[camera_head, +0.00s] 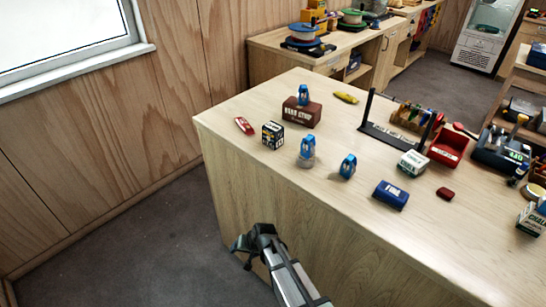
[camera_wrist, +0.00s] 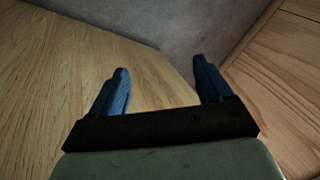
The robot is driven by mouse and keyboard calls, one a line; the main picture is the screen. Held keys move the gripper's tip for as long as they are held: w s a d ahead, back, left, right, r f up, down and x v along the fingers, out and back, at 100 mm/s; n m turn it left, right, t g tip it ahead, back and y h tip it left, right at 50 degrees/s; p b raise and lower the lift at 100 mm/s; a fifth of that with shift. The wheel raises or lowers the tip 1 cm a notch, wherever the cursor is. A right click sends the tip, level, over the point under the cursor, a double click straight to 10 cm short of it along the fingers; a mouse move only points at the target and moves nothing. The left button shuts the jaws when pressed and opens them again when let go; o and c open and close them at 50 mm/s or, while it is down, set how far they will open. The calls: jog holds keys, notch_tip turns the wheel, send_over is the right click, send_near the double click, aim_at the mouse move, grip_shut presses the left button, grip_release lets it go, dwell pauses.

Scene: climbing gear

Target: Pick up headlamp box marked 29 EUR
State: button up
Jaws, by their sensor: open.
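Three small upright blue packages stand on the counter in the head view. One (camera_head: 303,95) is on top of a dark brown box, one (camera_head: 307,146) is on a round grey base, and one (camera_head: 348,166) is directly on the counter. They look alike and may be headlamp boxes. Their price marks are too small to read, so I cannot tell which is marked 29 EUR. My gripper (camera_head: 246,246) is low beside the counter's front panel, below its top and apart from the packages. In the wrist view my gripper (camera_wrist: 160,72) is open, with nothing between its two blue fingers.
The brown box (camera_head: 302,114), a black patterned cube (camera_head: 273,135), a blue case (camera_head: 390,195) and a white box (camera_head: 412,163) stand nearby on the counter (camera_head: 250,110). A black-posted stand (camera_head: 395,138) is further right. The counter's front edge lies between my gripper and the packages.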

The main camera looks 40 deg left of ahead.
jog(key=w+a+r+n+t+y, duration=0.25)
jog(key=a+r, duration=0.25)
jog(key=r, duration=1)
jog(key=w+a+r+n+t+y, duration=0.1)
jog(key=w+a+r, duration=0.35)
jog(key=r, duration=0.95)
jog(key=w+a+r+n+t+y, duration=0.15)
jog(key=a+r, duration=0.45)
jog(key=r, duration=0.9)
notch_tip(320, 180, up, 9)
jog(key=n+g+h, duration=0.4)
jog(key=n+h, duration=0.1)
jog(key=h, duration=0.5)
send_over(273, 126)
jog(key=shift+d+f, duration=0.2)
jog(key=shift+f, duration=0.1)
notch_tip(273, 126, down, 13)
jog(key=shift+s+a, duration=0.1)
jog(key=shift+a, duration=0.05)
jog(key=c, duration=1.1)
jog(key=shift+r, duration=0.15)
